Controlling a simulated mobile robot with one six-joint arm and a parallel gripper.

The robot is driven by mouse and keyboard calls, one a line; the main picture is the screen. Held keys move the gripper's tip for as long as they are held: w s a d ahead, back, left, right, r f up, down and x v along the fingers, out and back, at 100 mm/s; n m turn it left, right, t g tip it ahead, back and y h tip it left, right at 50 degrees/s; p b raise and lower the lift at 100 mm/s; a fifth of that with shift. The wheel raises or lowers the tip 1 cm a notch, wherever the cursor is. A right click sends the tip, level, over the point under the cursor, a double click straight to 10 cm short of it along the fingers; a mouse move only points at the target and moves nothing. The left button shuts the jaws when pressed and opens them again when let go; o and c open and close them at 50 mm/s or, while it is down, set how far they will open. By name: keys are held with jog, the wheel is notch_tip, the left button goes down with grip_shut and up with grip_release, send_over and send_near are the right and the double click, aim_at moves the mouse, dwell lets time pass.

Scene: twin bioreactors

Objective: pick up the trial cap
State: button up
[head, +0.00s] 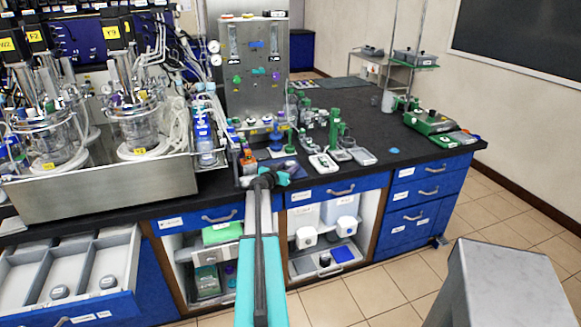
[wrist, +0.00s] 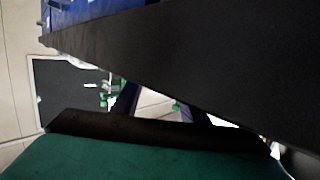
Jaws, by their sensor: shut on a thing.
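My gripper (head: 272,178) is at the front edge of the black bench, by the small bottles left of the white device. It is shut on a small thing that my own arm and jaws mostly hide. I cannot make out its shape or colour, and no other trial cap stands out clearly in the head view. In the wrist view, the teal body of my gripper fills the bottom, and the held thing cannot be told apart from the dark jaws.
The black bench top (head: 390,150) has bare room right of the white device (head: 323,162). A steel tray (head: 105,190) with two glass bioreactors stands at left. A steel panel unit (head: 258,75) stands behind. An open drawer (head: 75,275) juts out at lower left. A green-based balance (head: 430,122) stands at right.

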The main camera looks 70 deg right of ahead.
jog(key=shift+r, duration=0.2)
notch_tip(320, 180, up, 10)
jog(key=b, duration=0.2)
jog(key=shift+f, duration=0.15)
dwell(0.4)
dwell(0.4)
